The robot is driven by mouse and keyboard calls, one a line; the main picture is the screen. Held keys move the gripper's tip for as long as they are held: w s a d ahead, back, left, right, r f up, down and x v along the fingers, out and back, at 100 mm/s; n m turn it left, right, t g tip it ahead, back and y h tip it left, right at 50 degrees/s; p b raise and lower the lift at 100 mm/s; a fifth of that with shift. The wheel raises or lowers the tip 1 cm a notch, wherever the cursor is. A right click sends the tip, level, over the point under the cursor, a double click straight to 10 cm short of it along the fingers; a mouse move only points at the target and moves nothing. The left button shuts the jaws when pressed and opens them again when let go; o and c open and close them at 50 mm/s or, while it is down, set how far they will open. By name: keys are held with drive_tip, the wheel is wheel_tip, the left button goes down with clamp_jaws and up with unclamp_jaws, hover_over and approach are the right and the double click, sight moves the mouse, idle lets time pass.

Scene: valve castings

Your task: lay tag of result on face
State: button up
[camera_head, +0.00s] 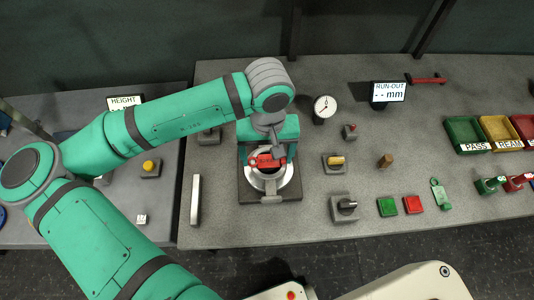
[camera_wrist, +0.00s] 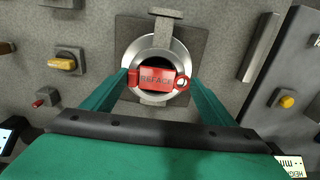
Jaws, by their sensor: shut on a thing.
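A red tag lettered REFACE (camera_wrist: 158,80) sits between the fingers of my gripper (camera_wrist: 160,86), which is shut on it. The tag also shows in the head view (camera_head: 265,161) below my wrist. It is over the round metal face of the valve casting (camera_head: 289,186), whose bright ring shows around it in the wrist view (camera_wrist: 141,52). The tag covers much of the dark bore. I cannot tell whether the tag touches the face or hovers just above it. A green tag (camera_head: 440,194) lies at the right of the bench.
The run-out display (camera_head: 388,92) reads "-- mm", beside a dial gauge (camera_head: 325,107). Switch boxes (camera_head: 334,163) and green and red pads (camera_head: 387,206) stand right of the casting. Labelled trays (camera_head: 465,134) are at far right. A pale bar (camera_head: 195,200) lies left.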

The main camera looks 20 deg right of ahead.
drive_tip(key=shift+f, duration=0.25)
drive_tip(key=o, duration=1.1)
wheel_tip(320, 180, up, 11)
drive_tip(key=shift+f, duration=0.1)
drive_tip(key=shift+d, duration=0.1)
idle(0.4)
